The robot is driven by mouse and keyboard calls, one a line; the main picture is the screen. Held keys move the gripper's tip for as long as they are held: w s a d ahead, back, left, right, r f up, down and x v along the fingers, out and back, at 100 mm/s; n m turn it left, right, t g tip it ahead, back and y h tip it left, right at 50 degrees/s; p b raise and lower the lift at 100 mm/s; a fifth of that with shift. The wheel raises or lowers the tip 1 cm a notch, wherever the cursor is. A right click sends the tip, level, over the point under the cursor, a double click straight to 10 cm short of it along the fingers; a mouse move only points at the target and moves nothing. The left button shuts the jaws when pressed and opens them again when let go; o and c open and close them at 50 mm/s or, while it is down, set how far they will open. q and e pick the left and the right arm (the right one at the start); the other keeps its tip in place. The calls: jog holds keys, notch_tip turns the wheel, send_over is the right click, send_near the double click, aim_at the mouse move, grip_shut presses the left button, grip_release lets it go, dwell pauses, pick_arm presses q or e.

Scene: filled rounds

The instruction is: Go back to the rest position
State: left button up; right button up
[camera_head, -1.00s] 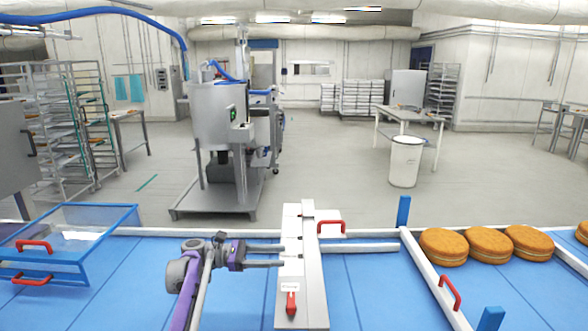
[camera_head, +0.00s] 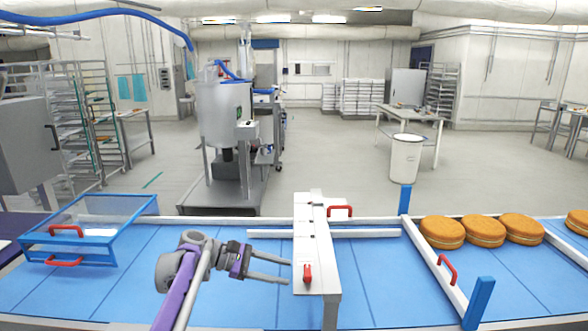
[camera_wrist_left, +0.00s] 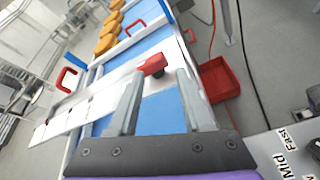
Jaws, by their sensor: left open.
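My left gripper (camera_head: 289,271) is open and empty over the blue conveyor belt (camera_head: 200,300). Its fingertips point right, just left of the white metal plate across the belt (camera_head: 312,240). In the left wrist view the two fingers of my left gripper (camera_wrist_left: 162,85) are spread, with the red handle on the plate (camera_wrist_left: 152,65) beyond them and blue belt between them. Nothing is between the fingers. My right gripper is not in view.
Several filled rounds (camera_head: 441,231) lie on the right part of the belt, behind a white guide rail (camera_head: 435,268). A clear blue-edged box with red handles (camera_head: 90,225) is at the left. A white bin (camera_head: 405,160) stands on the floor behind.

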pick_arm(q)
jog(key=s+a+f+m+t+y, duration=0.1)
jog(key=s+a+f+m+y, duration=0.3)
jog(key=s, duration=0.8)
jog(key=s+a+f+m+t+y, duration=0.2)
jog(key=s+a+f+m+y, duration=0.3)
jog(key=s, duration=0.7)
jog(key=s+a+f+m+t+y, duration=0.1)
jog(key=s+a+f+m+y, duration=0.3)
jog(key=s+f, duration=0.3)
jog(key=s+a, duration=0.1)
jog(key=s, duration=0.4)
jog(key=shift+s+f+m+y, duration=0.2)
jog(key=shift+m+y, duration=0.1)
jog(key=shift+y, duration=0.1)
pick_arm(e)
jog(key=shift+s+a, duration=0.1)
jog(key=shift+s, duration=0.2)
